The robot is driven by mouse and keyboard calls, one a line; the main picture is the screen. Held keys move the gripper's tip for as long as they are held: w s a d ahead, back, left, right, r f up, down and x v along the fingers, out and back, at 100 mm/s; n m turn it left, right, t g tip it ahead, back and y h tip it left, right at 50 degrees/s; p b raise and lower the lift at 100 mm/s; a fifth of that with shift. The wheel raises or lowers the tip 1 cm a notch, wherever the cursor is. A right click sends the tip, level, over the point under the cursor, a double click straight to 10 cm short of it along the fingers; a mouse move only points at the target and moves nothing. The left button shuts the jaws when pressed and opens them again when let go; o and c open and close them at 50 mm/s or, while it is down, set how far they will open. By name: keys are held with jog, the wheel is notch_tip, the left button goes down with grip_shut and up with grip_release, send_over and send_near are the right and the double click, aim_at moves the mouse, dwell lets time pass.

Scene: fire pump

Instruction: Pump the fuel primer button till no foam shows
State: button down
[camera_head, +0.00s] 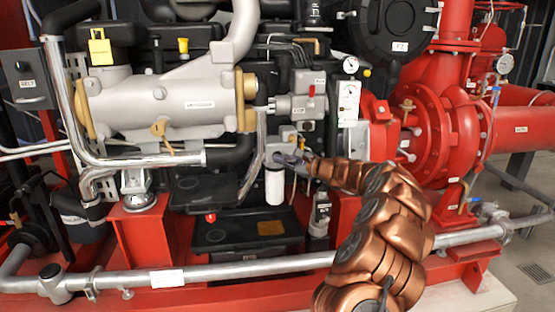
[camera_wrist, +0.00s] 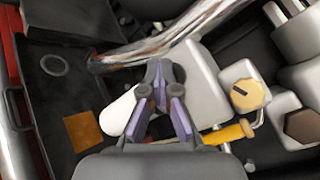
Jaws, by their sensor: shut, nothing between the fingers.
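My gripper (camera_head: 287,158) is at the grey filter head (camera_head: 281,137), just above the white filter canister (camera_head: 275,187). In the wrist view my gripper (camera_wrist: 163,78) has its purple-grey fingers together at the tips, with nothing between them. The tips overlap the left side of the grey filter head (camera_wrist: 198,80); I cannot tell if they touch it. The white canister (camera_wrist: 118,112) shows partly behind the left finger. The fuel primer button cannot be picked out for certain and may be hidden by the fingers. No foam can be made out.
A tan octagonal knob (camera_wrist: 249,95), a brown hex cap (camera_wrist: 302,125) and a yellow handle (camera_wrist: 230,133) are right of the fingers. A metal hose (camera_wrist: 150,45) crosses above them. In the head view a silver pipe (camera_head: 200,272) runs across the front.

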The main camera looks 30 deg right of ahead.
jog(key=shift+s+a+b, duration=0.2)
jog(key=shift+s+a, duration=0.05)
jog(key=shift+s, duration=0.35)
jog(key=shift+s+a+b, duration=0.2)
jog(key=shift+s+a, duration=0.05)
jog(key=shift+s, duration=0.3)
jog(key=shift+s+a+b, duration=0.15)
jog(key=shift+s+a, duration=0.2)
jog(key=shift+s, duration=0.4)
jog(key=shift+s+a+b, duration=0.2)
jog(key=shift+s+a, duration=0.1)
jog(key=shift+s, duration=0.5)
jog(key=shift+s+a+b, duration=0.15)
jog(key=shift+s+a, duration=0.2)
jog(key=shift+s, duration=0.4)
